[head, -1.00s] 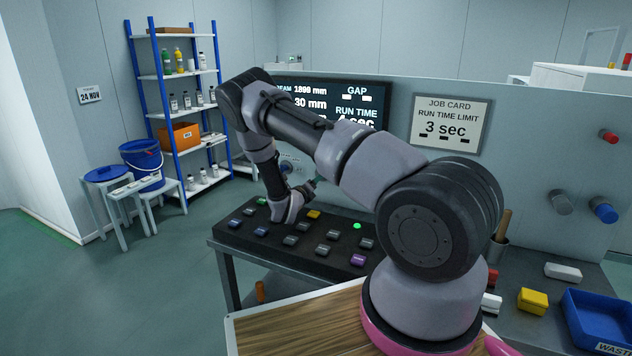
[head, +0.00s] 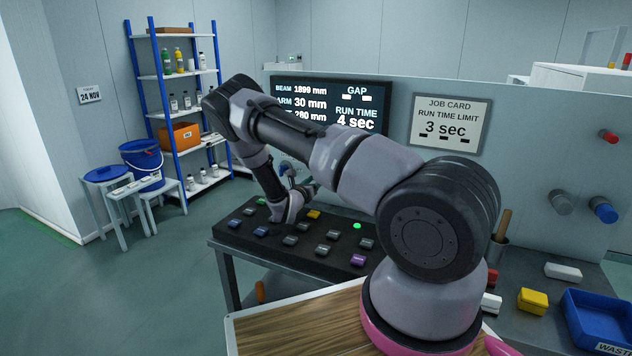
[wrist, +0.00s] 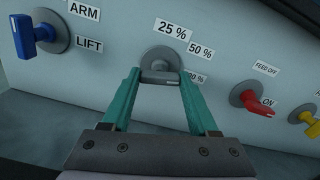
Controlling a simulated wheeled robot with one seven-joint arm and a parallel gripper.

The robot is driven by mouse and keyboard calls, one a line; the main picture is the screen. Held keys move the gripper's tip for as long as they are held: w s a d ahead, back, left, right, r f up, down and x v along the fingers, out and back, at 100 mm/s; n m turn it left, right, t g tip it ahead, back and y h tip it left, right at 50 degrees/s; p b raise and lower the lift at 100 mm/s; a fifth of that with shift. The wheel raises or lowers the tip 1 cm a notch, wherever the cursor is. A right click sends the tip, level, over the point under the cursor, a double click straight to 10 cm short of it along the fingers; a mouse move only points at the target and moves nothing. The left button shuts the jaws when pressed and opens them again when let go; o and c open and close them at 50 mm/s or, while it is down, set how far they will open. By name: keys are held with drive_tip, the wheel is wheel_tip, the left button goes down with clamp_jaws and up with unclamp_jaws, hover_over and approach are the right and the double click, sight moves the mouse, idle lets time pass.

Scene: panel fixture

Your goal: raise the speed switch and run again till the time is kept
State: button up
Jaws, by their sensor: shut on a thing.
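The speed switch (wrist: 158,55) is a grey round knob on the upright panel in the wrist view, with labels 25 %, 50 % and a third partly hidden by a finger. My gripper (wrist: 160,76) has its two teal fingers closed on the knob's grip bar; I cannot tell exactly which label it points at. In the head view, my arm hides most of the switch area. The display (head: 355,112) reads RUN TIME 4 sec, with its left part partly covered by my arm. The job card (head: 450,124) reads RUN TIME LIMIT 3 sec.
A blue ARM/LIFT switch (wrist: 40,35) sits left of the speed switch; a red FEED OFF/ON switch (wrist: 250,100) and a yellow switch (wrist: 308,117) sit right. The button console (head: 270,240) with a green lamp (head: 357,226) lies below the panel.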

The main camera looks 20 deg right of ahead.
drive_tip(key=shift+m, duration=1.2)
drive_tip(key=o, duration=1.4)
drive_tip(key=shift+a, duration=0.1)
drive_tip(key=v, duration=1)
drive_tip(key=shift+s+a, duration=0.25)
